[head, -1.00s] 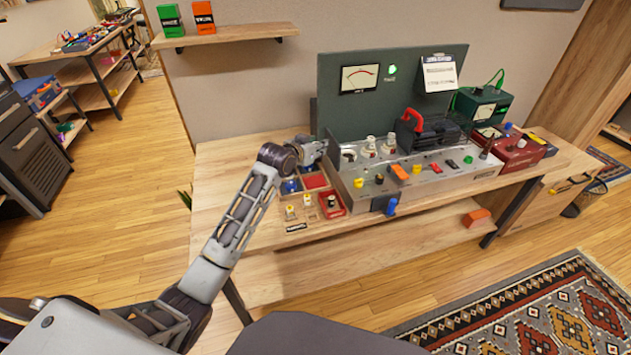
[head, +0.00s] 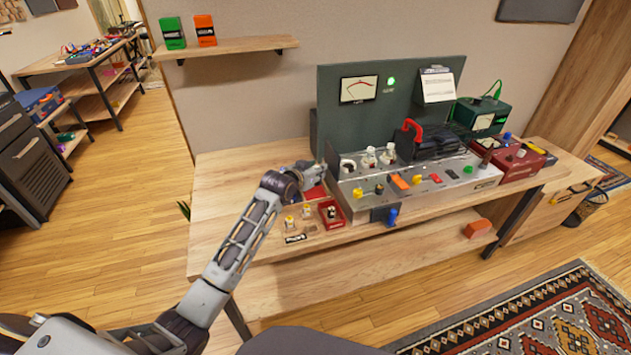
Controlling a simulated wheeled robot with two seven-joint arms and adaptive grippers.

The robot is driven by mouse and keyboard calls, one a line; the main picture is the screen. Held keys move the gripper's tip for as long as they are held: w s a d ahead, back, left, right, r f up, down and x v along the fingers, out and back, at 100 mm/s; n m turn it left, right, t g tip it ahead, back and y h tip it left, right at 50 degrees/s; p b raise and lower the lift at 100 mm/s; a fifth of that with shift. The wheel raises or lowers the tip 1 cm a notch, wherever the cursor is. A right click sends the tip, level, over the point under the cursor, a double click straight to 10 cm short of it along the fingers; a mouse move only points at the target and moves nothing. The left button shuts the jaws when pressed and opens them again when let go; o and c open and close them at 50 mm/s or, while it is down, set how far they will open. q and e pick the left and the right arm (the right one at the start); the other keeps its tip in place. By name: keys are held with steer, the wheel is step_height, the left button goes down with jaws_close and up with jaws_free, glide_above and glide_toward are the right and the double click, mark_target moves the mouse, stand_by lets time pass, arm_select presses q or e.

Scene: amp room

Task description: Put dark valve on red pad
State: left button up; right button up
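A red pad (head: 316,192) lies on the bench left of the grey amp chassis, partly covered by my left gripper. My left gripper (head: 311,178) is low over the pad's back left part. Its fingers are too small and turned away to show whether they are open or hold anything. A small red tray (head: 341,222) sits just in front of the pad. A small dark piece (head: 332,211) stands in the tray; it may be the dark valve, but I cannot tell for sure. My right gripper is out of view.
The amp chassis (head: 408,203) with glass valves, knobs and a tall green panel (head: 345,120) stands close right of my gripper. Small yellow-topped parts (head: 289,222) stand left of the tray. The bench's left part (head: 225,190) is clear. A wall shelf (head: 235,46) hangs above.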

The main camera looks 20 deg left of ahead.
arm_select(q)
step_height(320, 180, down, 3)
steer(key=shift+f, duration=0.15)
steer(key=shift+f+b, duration=0.3)
steer(key=shift+f, duration=0.25)
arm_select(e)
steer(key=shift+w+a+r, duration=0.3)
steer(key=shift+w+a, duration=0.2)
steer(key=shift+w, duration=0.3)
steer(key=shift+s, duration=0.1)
arm_select(q)
steer(key=shift+f, duration=0.1)
steer(key=o, duration=0.7)
steer(key=shift+o, duration=0.2)
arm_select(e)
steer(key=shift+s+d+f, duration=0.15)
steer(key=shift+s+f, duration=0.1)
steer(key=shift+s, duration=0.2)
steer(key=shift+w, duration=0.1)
